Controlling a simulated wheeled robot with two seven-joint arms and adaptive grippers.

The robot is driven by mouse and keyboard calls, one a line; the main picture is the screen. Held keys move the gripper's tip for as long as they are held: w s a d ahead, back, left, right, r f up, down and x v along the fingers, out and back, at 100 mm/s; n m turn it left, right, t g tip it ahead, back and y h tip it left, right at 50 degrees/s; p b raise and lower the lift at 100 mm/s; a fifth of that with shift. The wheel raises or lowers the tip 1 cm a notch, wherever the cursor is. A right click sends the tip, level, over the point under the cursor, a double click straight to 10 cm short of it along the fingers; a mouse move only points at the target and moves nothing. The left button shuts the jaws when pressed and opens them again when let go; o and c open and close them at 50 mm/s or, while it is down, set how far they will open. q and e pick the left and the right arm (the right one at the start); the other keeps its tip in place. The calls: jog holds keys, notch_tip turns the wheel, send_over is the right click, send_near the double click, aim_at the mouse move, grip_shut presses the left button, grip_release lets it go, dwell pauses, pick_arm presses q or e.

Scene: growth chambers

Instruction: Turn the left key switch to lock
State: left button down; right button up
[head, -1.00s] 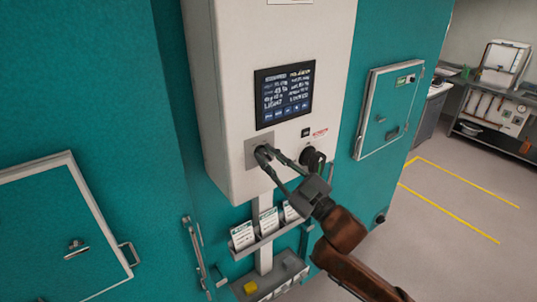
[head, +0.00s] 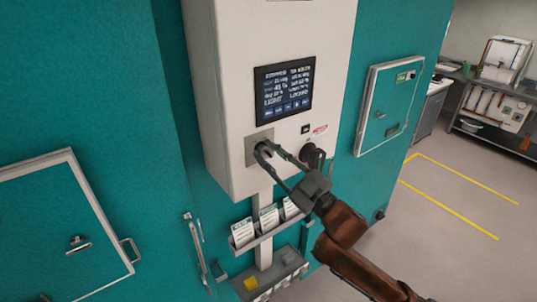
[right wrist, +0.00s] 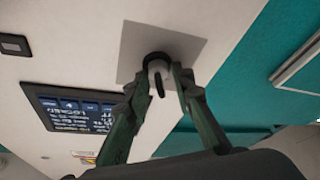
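The left key switch (right wrist: 157,72) is on a grey square plate (right wrist: 188,48) at the lower left of the white control box. In the right wrist view it is a dark round collar with a pale core and a dark curved piece. My right gripper (head: 266,149) is at this switch, its fingers on either side of it. The fingers look slightly parted, also in the right wrist view (right wrist: 160,88); contact is hard to judge. The fingertips partly cover the switch in the head view. The display (head: 284,91) is lit; "LOCKED" seems readable on it in the wrist view. My left gripper is out of view.
A second dark round switch (head: 312,155) sits right of the first, close to my right gripper. Below the box are a card rack (head: 270,232) and a grey tray (head: 283,268). Teal chamber doors flank the box. Open floor lies to the right.

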jog(key=v, duration=1.2)
